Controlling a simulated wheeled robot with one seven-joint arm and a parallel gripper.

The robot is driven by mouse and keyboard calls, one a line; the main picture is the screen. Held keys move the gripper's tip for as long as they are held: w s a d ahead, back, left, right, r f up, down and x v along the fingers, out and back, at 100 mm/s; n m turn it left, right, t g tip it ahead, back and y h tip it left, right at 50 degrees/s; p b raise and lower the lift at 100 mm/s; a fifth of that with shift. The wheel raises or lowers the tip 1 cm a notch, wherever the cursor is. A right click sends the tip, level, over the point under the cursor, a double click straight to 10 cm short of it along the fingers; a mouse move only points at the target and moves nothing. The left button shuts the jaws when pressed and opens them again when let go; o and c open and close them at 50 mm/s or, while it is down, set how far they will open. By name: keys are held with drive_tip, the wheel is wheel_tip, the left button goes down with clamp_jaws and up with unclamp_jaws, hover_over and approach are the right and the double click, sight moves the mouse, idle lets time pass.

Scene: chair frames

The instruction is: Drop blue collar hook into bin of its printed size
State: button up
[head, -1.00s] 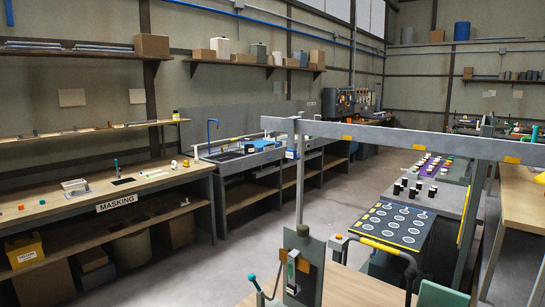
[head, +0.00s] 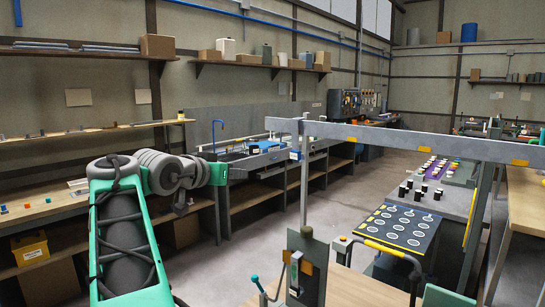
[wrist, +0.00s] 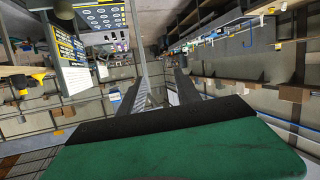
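I cannot make out a blue collar hook for certain in either view. Small coloured pieces, including a bluish one (head: 27,205), lie on the wooden bench at the left of the head view, too small to identify. No bin with a readable size print shows. My gripper (wrist: 158,92) shows in the wrist view with its two dark fingers apart and nothing visible between them. In the head view my green and grey arm rises at the left, in front of that bench, and hides part of it.
A yellow bin (head: 30,247) stands on the shelf under the left bench. A dark board with pale ovals (head: 397,228) lies at the right, with small black-and-white pieces (head: 420,190) behind it. A grey overhead beam (head: 420,142) crosses the right side. Floor between the benches is clear.

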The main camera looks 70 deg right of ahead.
sight(294, 155)
drive_tip(key=s+d+r+m+g, duration=0.3)
drive_tip(key=s+r+m+g, duration=0.15)
drive_tip(key=s, duration=0.65)
drive_tip(key=shift+n+g, duration=0.25)
drive_tip(key=x, duration=0.7)
drive_tip(key=shift+w+d+r+p, duration=0.15)
drive_tip(key=shift+d+p, duration=0.05)
drive_tip(key=shift+p, duration=0.2)
drive_tip(key=shift+d, duration=0.15)
drive_tip(key=shift+c, duration=2)
clamp_jaws()
